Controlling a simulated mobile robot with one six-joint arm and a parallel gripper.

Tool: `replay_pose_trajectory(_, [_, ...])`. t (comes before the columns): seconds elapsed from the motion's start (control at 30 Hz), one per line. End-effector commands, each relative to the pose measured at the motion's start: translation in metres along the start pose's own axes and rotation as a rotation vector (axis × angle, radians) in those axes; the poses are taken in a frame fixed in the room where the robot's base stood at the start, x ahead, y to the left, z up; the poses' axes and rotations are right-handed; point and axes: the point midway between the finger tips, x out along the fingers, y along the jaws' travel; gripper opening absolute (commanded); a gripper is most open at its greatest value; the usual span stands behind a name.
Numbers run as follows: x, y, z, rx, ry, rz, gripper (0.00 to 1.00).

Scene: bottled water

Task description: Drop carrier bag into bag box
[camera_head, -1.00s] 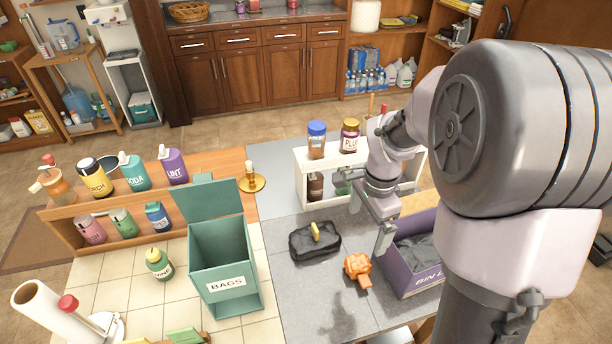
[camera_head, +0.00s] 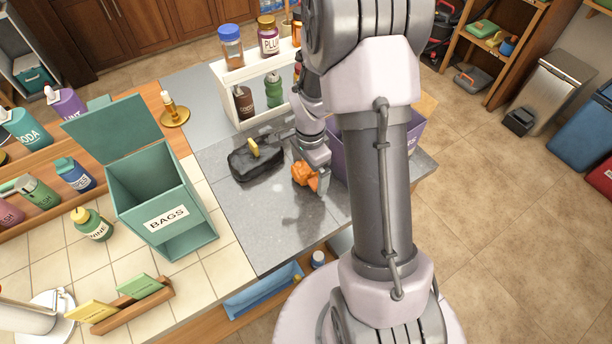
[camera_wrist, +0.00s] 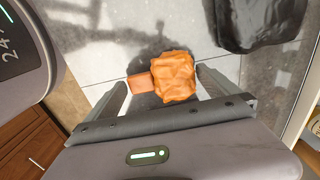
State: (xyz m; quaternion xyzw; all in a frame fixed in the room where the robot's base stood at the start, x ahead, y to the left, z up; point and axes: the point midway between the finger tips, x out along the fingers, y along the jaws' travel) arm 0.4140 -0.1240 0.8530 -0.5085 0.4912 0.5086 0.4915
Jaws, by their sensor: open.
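A crumpled orange bag (camera_head: 303,173), seemingly the carrier bag, lies on the grey counter; a small orange-brown tab sticks out of one side. In the wrist view the orange bag (camera_wrist: 177,76) shows between the two fingers of my gripper (camera_wrist: 162,82), with the tab near the left finger. My gripper (camera_head: 321,178) is open, down at the orange bag, and partly covers it in the head view. Whether a finger touches the bag cannot be told. The teal box labelled BAGS (camera_head: 165,215) stands on the tiled counter to the left, its lid (camera_head: 115,128) raised.
A black bag with a yellow tie (camera_head: 255,160) lies beside the orange one and also shows in the wrist view (camera_wrist: 255,22). A purple bin (camera_head: 413,135) stands right, partly behind my arm.

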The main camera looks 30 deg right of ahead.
Motion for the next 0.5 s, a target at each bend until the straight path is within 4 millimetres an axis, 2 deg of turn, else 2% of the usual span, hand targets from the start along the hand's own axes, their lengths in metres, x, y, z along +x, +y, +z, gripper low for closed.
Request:
replay_pose_trajectory(0.17, [-0.0015, -0.0004, 0.0, 0.0, 0.0, -0.001, 0.98])
replay_pose_trajectory(0.4, [-0.0016, -0.0005, 0.0001, -0.001, 0.0, -0.001, 0.51])
replay_pose_trajectory(0.43, [-0.0016, -0.0005, 0.0001, -0.001, 0.0, -0.001, 0.49])
replay_pose_trajectory(0.47, [-0.0016, -0.0005, 0.0001, -0.001, 0.0, -0.001, 0.43])
replay_pose_trajectory(0.5, [-0.0016, -0.0005, 0.0001, -0.001, 0.0, -0.001, 0.43])
